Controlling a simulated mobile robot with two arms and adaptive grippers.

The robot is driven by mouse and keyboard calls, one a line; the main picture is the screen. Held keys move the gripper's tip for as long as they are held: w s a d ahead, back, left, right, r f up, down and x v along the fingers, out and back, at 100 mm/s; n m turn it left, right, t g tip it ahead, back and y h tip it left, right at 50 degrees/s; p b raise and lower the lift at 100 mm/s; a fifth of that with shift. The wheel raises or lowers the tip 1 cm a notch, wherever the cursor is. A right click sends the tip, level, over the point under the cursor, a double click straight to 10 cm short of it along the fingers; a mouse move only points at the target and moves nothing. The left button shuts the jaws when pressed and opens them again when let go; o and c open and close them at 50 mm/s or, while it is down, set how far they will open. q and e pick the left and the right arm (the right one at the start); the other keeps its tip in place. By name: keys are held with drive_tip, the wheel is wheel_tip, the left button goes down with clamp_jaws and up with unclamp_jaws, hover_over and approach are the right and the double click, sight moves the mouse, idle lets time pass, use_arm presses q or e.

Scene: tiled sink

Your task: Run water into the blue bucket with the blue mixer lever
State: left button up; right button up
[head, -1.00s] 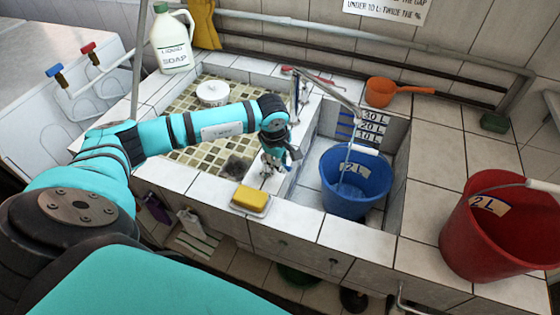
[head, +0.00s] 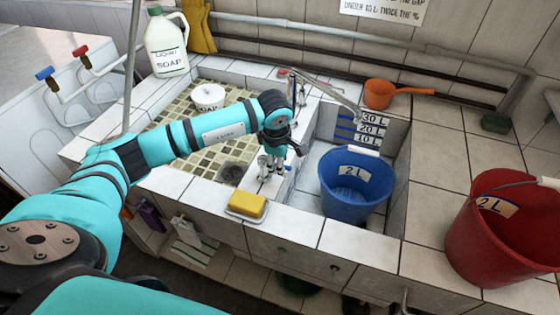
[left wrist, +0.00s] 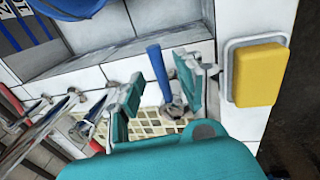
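The blue bucket (head: 340,208) with a 2 L label stands upright in the right-hand sunken basin, under the end of the metal spout (head: 335,90). I see no stream falling into it; its inside looks blue and its water level is unclear. The blue mixer lever (left wrist: 157,68) shows in the left wrist view, standing between the two fingers of my left gripper (left wrist: 160,92). The fingers are apart, with gaps beside the lever. In the head view my left gripper (head: 271,167) is low at the divider between the basins and hides the lever. My right gripper is out of view.
A yellow sponge (head: 247,204) on a dish sits just in front of my left gripper. A red bucket (head: 485,245) stands at the right. An orange dipper (head: 379,95), a soap jug (head: 166,45) and a white soap pot (head: 208,97) stand farther back.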

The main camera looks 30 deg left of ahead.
use_arm(q)
drive_tip(key=shift+r, duration=0.2)
wheel_tip(320, 180, up, 11)
drive_tip(key=s, duration=0.2)
drive_tip(key=shift+s+d+r, duration=0.15)
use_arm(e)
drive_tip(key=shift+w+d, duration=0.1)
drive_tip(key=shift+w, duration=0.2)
